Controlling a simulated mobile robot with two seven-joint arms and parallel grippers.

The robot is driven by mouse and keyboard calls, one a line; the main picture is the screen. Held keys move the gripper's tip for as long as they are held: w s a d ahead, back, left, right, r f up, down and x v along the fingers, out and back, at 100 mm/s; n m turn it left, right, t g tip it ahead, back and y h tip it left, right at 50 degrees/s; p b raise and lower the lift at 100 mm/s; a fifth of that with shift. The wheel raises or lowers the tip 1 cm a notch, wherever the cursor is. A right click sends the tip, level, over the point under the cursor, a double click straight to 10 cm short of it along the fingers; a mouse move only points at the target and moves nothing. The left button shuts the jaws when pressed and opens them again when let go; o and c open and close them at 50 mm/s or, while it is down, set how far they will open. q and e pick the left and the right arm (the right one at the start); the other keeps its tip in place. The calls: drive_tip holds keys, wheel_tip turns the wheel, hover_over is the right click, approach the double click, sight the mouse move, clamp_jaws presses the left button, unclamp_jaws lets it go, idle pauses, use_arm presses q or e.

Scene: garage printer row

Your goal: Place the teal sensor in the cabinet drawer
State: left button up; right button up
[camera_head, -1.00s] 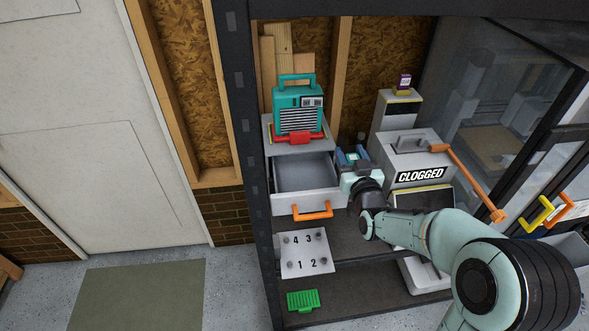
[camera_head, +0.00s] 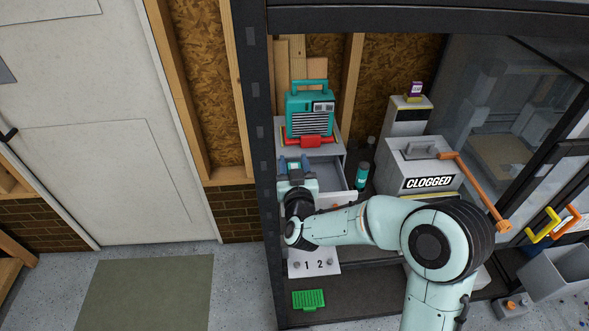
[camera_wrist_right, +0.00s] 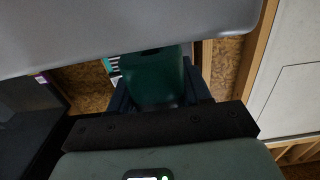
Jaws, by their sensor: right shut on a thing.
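The teal sensor (camera_head: 294,167) is held upright-looking between the fingers of my right gripper (camera_head: 294,164), which is shut on it. In the right wrist view the sensor (camera_wrist_right: 155,80) shows dark green between the fingers. The cabinet drawer (camera_head: 325,168) is pulled open and its visible interior looks empty. My right gripper is at the left part of the drawer, covering its left side and part of its front; the height over the drawer is hard to tell. My left gripper is out of view.
A teal cylinder (camera_head: 362,176) stands right of the drawer. The grey CLOGGED box (camera_head: 420,165) is further right. A numbered plate (camera_head: 330,267) and green tray (camera_head: 309,299) lie below.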

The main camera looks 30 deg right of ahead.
wheel_tip(320, 180, down, 2)
drive_tip(key=shift+d+f, duration=0.1)
drive_tip(key=shift+f, duration=0.1)
drive_tip(key=shift+f+b, duration=0.6)
drive_tip(key=shift+b, duration=0.3)
drive_tip(key=o, duration=0.8)
drive_tip(key=shift+c, duration=0.2)
drive_tip(key=shift+r, duration=0.1)
